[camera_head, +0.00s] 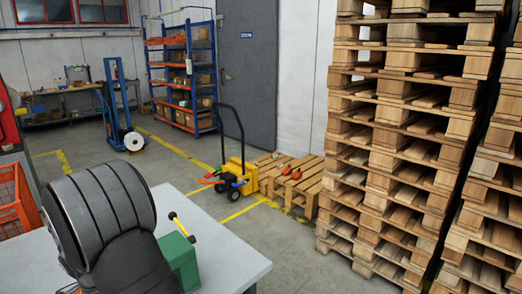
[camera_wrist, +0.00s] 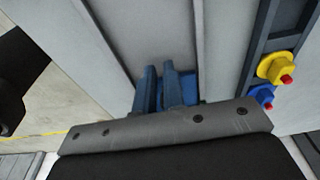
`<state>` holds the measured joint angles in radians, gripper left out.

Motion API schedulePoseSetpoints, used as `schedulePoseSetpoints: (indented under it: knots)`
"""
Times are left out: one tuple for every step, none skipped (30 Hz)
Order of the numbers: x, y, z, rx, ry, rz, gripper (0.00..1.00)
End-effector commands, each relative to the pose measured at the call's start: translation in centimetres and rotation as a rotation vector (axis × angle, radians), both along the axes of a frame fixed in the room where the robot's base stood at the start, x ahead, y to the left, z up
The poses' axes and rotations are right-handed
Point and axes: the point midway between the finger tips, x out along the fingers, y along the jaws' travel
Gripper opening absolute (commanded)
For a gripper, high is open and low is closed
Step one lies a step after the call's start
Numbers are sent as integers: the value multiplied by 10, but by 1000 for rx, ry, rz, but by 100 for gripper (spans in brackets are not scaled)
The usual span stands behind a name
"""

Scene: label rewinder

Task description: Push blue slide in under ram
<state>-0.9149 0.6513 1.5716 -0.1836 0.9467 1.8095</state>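In the wrist view two short dark-blue prongs, which look like the fingers of my gripper (camera_wrist: 160,84), stick out beyond a bolted grey plate. They stand close together with a narrow gap. A brighter blue piece (camera_wrist: 190,88) shows just right of them, partly hidden; I cannot tell if it is the blue slide or whether the fingers touch it. No ram can be made out with certainty. In the head view my gripper is not visible.
In the wrist view, grey panels lie ahead, and a yellow knob (camera_wrist: 277,68) and a blue knob (camera_wrist: 262,95), both red-tipped, sit at right. In the head view a green box (camera_head: 179,258) with a yellow-handled lever stands on a grey table (camera_head: 226,256); pallet stacks (camera_head: 400,130) stand right.

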Motion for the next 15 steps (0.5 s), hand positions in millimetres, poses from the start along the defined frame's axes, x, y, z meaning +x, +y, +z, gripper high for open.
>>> schedulePoseSetpoints:
  knots:
    - [-1,1,0,0,0,1,9]
    - [-2,2,0,0,0,1,9]
    - [-2,2,1,0,0,0,9]
    - [-2,2,2,1,-1,0,9]
    - [-2,2,4,1,-1,0,9]
    - [-2,2,7,2,-2,-1,9]
    - [-1,2,10,3,-1,-1,9]
    - [-1,2,13,3,-1,-1,9]
    - [-2,2,17,2,-1,-1,9]
    - [-2,2,20,2,-2,-1,9]
    - [-2,2,23,2,-1,-1,9]
    - [-1,2,28,3,-1,-1,9]
    - [-1,2,31,3,-2,-2,9]
    - [-1,2,34,2,-1,-2,9]
    - [-1,2,38,2,-1,-2,9]
